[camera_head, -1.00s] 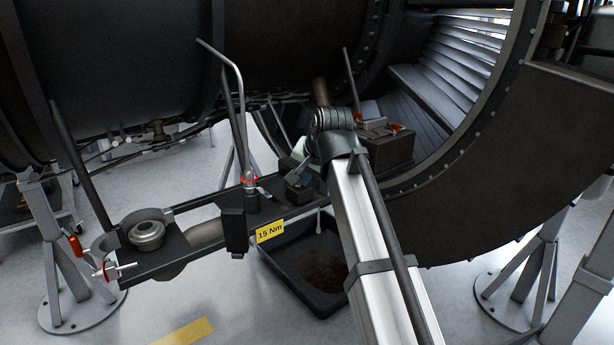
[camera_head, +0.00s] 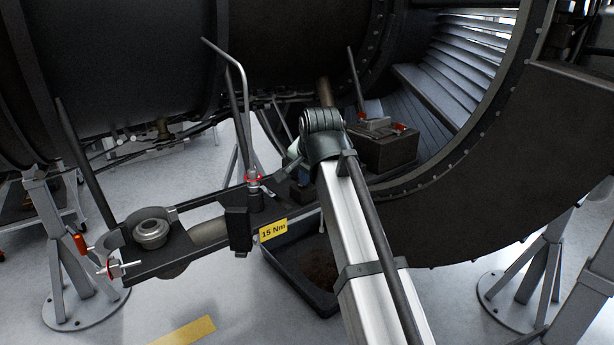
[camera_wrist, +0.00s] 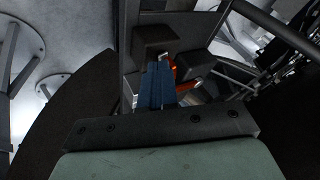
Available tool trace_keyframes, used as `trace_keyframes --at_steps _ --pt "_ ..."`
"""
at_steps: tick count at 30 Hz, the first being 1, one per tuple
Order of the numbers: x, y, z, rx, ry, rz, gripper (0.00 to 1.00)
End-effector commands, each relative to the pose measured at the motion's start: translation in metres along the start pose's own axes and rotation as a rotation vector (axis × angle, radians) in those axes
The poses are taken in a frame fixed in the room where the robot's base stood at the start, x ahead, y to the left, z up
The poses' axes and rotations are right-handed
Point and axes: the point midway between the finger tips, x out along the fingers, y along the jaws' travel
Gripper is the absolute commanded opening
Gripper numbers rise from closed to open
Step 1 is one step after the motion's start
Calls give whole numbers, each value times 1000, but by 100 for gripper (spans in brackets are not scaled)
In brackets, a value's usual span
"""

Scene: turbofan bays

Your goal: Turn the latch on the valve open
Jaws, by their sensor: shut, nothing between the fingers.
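A fitting with a red ring (camera_head: 253,179) and a small pale lever stands at the foot of a bent silver pipe on the dark bracket (camera_head: 200,255); it may be the valve, but I cannot tell for sure. My gripper is mostly hidden behind my arm in the head view. In the wrist view my gripper (camera_wrist: 158,68) shows as two blue fingers, closed together and empty. A red-orange part (camera_wrist: 173,68) lies just right of the fingertips, with another orange part (camera_wrist: 188,101) beside the fingers. Whether the fingers touch either part is unclear.
A dark box (camera_head: 384,152) with red-tipped fittings sits right of my arm. Dark upright rods and the engine casing (camera_head: 140,70) crowd the space. Grey stands (camera_head: 72,285) are on the floor.

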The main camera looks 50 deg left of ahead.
Motion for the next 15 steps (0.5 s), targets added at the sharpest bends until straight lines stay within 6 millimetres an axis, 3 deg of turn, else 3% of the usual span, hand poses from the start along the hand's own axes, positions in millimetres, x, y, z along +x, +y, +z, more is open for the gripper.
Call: trace_keyframes --at_steps 15 --pt "0 -5 5 -1 -2 -1 0"
